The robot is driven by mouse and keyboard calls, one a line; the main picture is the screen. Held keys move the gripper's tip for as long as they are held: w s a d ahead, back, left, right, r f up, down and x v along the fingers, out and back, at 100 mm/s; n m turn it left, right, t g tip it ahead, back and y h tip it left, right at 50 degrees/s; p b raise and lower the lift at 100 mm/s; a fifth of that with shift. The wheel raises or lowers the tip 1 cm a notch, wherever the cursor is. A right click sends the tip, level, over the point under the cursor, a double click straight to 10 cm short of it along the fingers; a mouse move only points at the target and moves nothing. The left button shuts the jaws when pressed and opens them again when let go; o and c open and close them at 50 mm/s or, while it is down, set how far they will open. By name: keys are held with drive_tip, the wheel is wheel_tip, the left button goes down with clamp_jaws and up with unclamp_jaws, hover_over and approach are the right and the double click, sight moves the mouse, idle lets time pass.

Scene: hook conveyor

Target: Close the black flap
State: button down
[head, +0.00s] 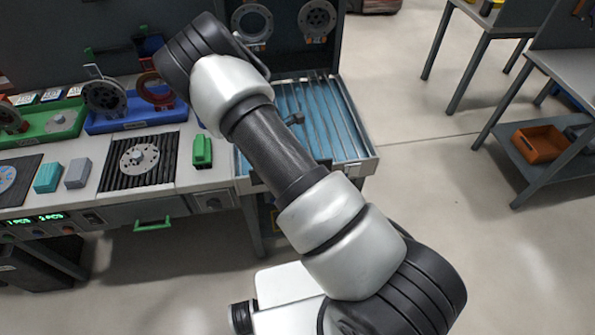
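I cannot make out for sure which part is the black flap. The blue roller tray (345,110) with a metal rim stands behind my arm, and the arm covers its left and middle part. A small dark piece (295,119) shows over the rollers beside my arm. I cannot tell whether it belongs to the tray or to my gripper. My arm reaches from the lower right up to the left and bends at the top. My gripper is hidden behind it.
The workbench at left holds a green tray (35,136), a blue tray (134,124), a black ribbed mat (120,179), a green block (202,151) and a green drawer handle (153,224). An orange bin (541,144) sits on a shelf at right. Floor between is clear.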

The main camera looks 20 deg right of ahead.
drive_tip(key=shift+w+a, duration=0.1)
idle(0.3)
drive_tip(key=c, duration=1.9)
unclamp_jaws()
drive_tip(key=shift+o, duration=0.2)
drive_tip(key=v, duration=1.7)
drive_tip(key=shift+r+b, duration=0.25)
drive_tip(key=shift+b, duration=0.2)
